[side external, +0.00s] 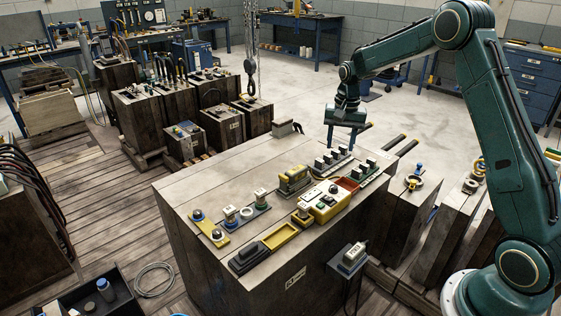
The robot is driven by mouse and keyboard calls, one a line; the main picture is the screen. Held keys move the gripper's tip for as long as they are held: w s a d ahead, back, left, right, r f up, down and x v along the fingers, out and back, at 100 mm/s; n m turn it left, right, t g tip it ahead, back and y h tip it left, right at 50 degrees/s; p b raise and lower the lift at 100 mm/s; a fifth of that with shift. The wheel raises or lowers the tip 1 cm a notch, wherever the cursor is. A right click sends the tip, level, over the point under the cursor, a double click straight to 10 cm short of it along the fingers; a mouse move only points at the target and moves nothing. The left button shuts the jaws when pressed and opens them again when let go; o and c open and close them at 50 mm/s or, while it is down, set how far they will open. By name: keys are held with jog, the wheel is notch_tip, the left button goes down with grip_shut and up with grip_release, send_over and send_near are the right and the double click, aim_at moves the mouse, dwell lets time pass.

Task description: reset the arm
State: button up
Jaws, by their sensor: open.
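My gripper (346,132) hangs from the teal arm above and behind the far right edge of the large dark wooden block (215,185). Its jaws point down and are open, with nothing seen between them. The arm rises from its base at the right, bends at a high elbow near the top edge, and reaches left to the gripper. The gripper appears clear of the block and its fittings.
On the block stand a yellow control box (325,208), a yellow tray (281,236), a red tray (347,184) and several small fittings. A hook (251,87) hangs on a chain at the back. Smaller blocks flank it. Pale floor (300,90) behind is mostly open.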

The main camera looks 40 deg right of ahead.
jog(key=s+a+r+n+t, duration=0.3)
jog(key=s+a+r+n, duration=0.2)
jog(key=s+a+r, duration=0.95)
jog(key=s+a+n+t, duration=0.1)
jog(key=s+a+n, duration=0.1)
jog(key=s, duration=0.6)
jog(key=s+a+r+n+t, duration=0.1)
jog(key=s+a+n, duration=0.1)
jog(key=s, duration=0.6)
jog(key=shift+s+r+n, duration=0.15)
jog(key=shift+s+n, duration=0.2)
jog(key=shift+n, duration=0.55)
jog(key=shift+c, duration=0.2)
